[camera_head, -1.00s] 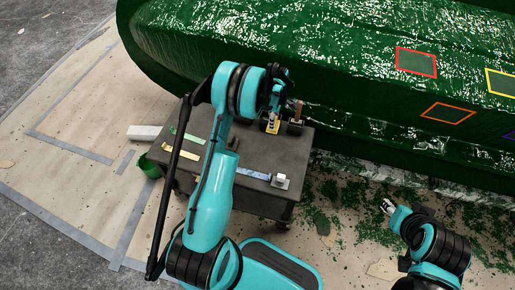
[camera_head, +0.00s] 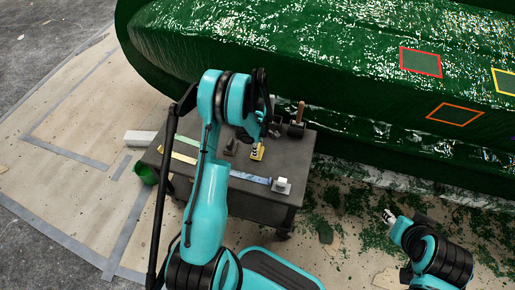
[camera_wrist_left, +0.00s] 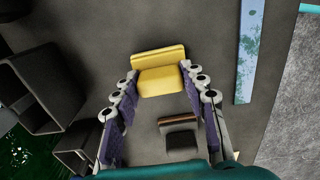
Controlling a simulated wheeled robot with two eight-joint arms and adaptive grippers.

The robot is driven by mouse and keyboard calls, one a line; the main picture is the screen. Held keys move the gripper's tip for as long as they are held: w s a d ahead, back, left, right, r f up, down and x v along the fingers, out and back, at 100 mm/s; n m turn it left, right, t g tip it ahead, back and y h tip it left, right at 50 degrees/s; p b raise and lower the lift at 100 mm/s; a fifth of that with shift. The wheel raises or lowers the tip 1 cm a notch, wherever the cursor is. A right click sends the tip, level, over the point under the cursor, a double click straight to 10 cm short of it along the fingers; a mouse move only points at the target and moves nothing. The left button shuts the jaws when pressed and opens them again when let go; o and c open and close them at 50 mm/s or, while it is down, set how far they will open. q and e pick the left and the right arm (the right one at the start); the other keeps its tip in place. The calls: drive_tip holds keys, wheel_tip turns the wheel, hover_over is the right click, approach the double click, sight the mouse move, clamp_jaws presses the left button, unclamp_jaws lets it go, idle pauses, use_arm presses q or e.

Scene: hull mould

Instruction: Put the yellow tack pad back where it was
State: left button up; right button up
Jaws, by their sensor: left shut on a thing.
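The yellow tack pad (camera_head: 257,153) is over the dark cart top, right of a small dark block (camera_head: 231,147). In the left wrist view the pad (camera_wrist_left: 161,76) sits between the fingertips, its raised edge facing away. My left gripper (camera_head: 256,147) is shut on the pad's sides; its fingers (camera_wrist_left: 160,80) also show in the wrist view. Whether the pad touches the cart top is unclear. A dark block with a brown top (camera_wrist_left: 180,137) shows nearer the wrist. My right gripper (camera_head: 388,216) is off to the right, over the floor; its jaws are too small to judge.
The cart top (camera_head: 262,198) carries a blue strip (camera_head: 250,178), a white-topped block (camera_head: 281,185), a yellow strip (camera_head: 183,158) and dark holders (camera_head: 297,130) with a brown-handled tool (camera_head: 301,111). The green hull (camera_head: 330,70) stands behind. A green bucket (camera_head: 147,171) is left.

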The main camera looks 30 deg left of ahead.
use_arm(q)
drive_tip(key=o, duration=1)
drive_tip(key=shift+f, duration=0.1)
